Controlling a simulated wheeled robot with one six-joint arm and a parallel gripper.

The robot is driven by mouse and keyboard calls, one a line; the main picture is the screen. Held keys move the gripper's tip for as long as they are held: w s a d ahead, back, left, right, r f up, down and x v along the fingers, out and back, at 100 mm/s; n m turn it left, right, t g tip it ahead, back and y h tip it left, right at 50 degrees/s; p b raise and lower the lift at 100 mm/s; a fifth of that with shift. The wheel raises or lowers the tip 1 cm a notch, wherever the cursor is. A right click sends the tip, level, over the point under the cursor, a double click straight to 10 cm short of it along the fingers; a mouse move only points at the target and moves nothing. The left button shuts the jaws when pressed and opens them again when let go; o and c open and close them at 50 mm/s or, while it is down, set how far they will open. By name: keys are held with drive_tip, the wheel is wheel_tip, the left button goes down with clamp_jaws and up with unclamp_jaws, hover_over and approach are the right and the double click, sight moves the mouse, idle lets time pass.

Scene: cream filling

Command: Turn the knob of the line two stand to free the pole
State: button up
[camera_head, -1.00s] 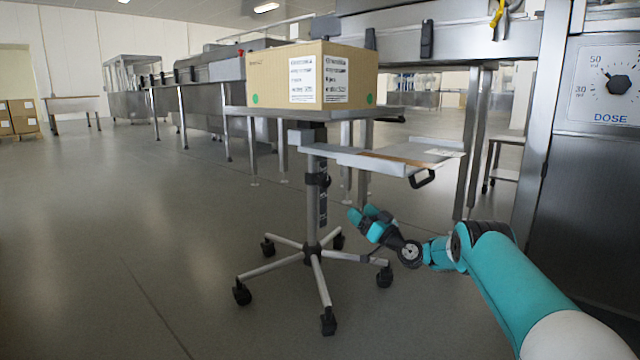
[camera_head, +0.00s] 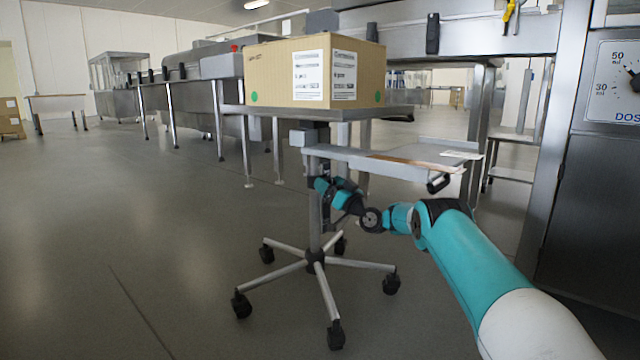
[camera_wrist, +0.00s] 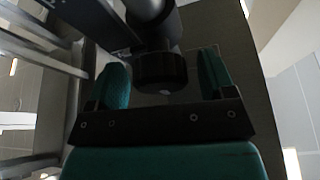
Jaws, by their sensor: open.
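The stand has a grey pole (camera_head: 315,220) on a five-legged wheeled base (camera_head: 315,262) and carries a flat top. My gripper (camera_head: 330,187) is at the pole, below the top's side shelf. In the wrist view, a dark round knob (camera_wrist: 165,73) sits between the two teal fingers of my gripper (camera_wrist: 162,62). The fingers are open, with a visible gap on each side of the knob. In the head view my gripper covers the knob and part of the pole.
A cardboard box (camera_head: 315,72) rests on the stand's top. The side shelf (camera_head: 415,155) with a black handle (camera_head: 438,183) juts out above my arm. A steel machine with a dose dial (camera_head: 634,82) stands at right.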

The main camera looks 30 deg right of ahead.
drive_tip(key=shift+w+r, duration=0.1)
drive_tip(key=shift+w, duration=0.05)
drive_tip(key=shift+a, duration=0.1)
drive_tip(key=c, duration=0.9)
drive_tip(key=shift+n+g+y, duration=0.3)
drive_tip(key=shift+n+y, duration=0.5)
drive_tip(key=shift+n, duration=0.85)
drive_tip(key=shift+n+g+y, duration=0.3)
drive_tip(key=shift+n+y, duration=0.5)
drive_tip(key=shift+n, duration=0.85)
drive_tip(key=o, duration=0.9)
